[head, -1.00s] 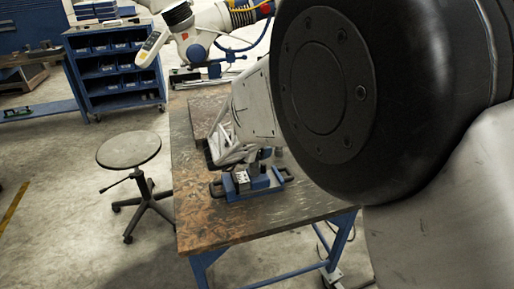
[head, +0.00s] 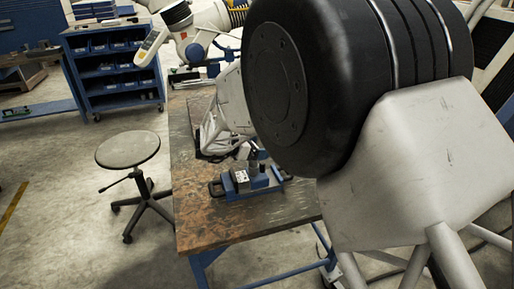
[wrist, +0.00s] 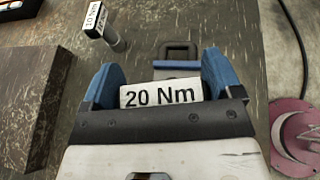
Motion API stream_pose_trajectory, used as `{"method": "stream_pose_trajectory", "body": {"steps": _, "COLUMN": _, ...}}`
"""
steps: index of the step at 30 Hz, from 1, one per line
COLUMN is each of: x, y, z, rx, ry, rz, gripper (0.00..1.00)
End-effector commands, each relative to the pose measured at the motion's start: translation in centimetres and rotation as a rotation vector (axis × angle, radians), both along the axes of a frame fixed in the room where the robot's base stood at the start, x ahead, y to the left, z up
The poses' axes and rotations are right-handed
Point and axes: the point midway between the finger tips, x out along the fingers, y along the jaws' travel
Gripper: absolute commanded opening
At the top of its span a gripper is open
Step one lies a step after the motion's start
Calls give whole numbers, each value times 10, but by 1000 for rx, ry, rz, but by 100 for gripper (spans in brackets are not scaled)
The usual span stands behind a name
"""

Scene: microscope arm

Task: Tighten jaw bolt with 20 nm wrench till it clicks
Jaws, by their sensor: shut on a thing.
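The 20 Nm wrench (wrist: 160,96) shows as a white block with black lettering between the blue fingers of my gripper (wrist: 158,82) in the wrist view. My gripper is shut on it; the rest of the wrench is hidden. A blue fixture with dark end handles (head: 235,189) sits on the workbench in the head view, with a metal block on top. One end of the fixture (wrist: 178,65) shows beyond the wrench in the wrist view. I cannot make out the jaw bolt.
A 10 Nm wrench (wrist: 100,22) stands at upper left in the wrist view. A dark raised slab (wrist: 32,105) is at left, and a maroon round object (wrist: 296,138) at right. The workbench (head: 215,228) has clear room in front; a stool (head: 128,150) stands left.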

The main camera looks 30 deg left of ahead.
Motion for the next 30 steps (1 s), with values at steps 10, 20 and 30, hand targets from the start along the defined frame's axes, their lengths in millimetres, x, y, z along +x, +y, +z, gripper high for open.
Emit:
{"method": "stream_pose_trajectory", "body": {"steps": 10, "x": -1, "y": -1, "z": 0, "rx": 1, "ry": -1, "rz": -161, "gripper": 47}}
{"method": "stream_pose_trajectory", "body": {"steps": 20, "x": -3, "y": -4, "z": 1, "rx": 0, "ry": -1, "rz": -346, "gripper": 47}}
{"method": "stream_pose_trajectory", "body": {"steps": 30, "x": -4, "y": -4, "z": 1, "rx": 1, "ry": -1, "rz": -354, "gripper": 47}}
